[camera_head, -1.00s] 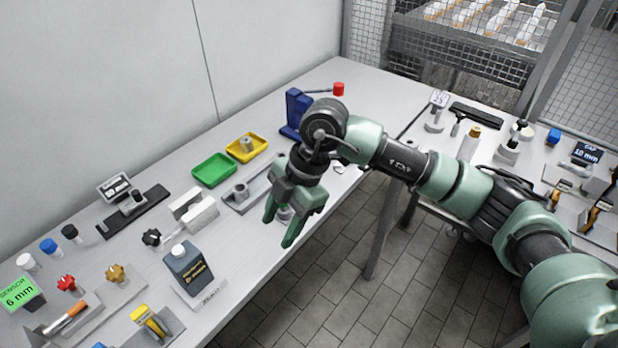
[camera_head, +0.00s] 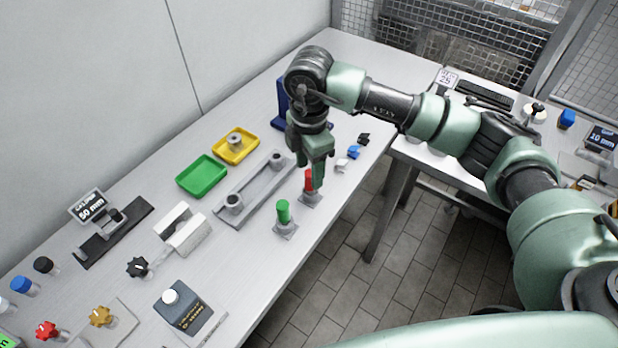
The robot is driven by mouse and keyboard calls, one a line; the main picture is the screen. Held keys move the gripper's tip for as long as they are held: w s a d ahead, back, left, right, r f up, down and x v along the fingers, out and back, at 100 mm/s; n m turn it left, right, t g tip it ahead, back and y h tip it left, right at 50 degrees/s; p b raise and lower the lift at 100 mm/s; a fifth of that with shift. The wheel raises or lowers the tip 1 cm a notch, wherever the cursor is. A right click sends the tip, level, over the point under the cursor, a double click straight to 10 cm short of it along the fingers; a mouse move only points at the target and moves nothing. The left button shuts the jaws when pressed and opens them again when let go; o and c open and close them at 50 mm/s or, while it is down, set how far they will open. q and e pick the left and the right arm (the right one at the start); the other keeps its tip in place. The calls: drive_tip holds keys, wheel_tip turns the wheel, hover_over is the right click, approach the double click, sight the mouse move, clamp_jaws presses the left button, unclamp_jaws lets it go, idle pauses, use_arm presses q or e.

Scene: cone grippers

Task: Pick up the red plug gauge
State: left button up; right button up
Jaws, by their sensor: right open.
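The red plug gauge (camera_head: 309,181) stands upright on a small grey base (camera_head: 311,199) near the table's front edge. My right gripper (camera_head: 315,178) points down over it, with its open fingers at the red gauge. One finger shows just right of the gauge and partly covers it. I cannot tell whether the fingers touch it. A green plug gauge (camera_head: 283,211) stands upright on its own base, to the left and nearer. My left gripper is not in view.
A grey fixture bar (camera_head: 256,188) with two round posts lies left of the gauges. Green (camera_head: 202,175) and yellow (camera_head: 236,147) trays sit behind it. Small blue (camera_head: 354,152) and black (camera_head: 364,139) pieces lie to the right. A dark blue stand (camera_head: 283,108) is partly hidden behind my arm.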

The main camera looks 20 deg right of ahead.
wheel_tip(320, 180, down, 4)
drive_tip(key=shift+d+r+p, duration=0.15)
drive_tip(key=shift+p, duration=0.65)
drive_tip(key=shift+w+f, duration=0.15)
drive_tip(key=shift+f, duration=0.55)
clamp_jaws()
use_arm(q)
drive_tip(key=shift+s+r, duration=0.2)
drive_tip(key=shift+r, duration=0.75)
use_arm(e)
drive_tip(key=shift+r, duration=0.15)
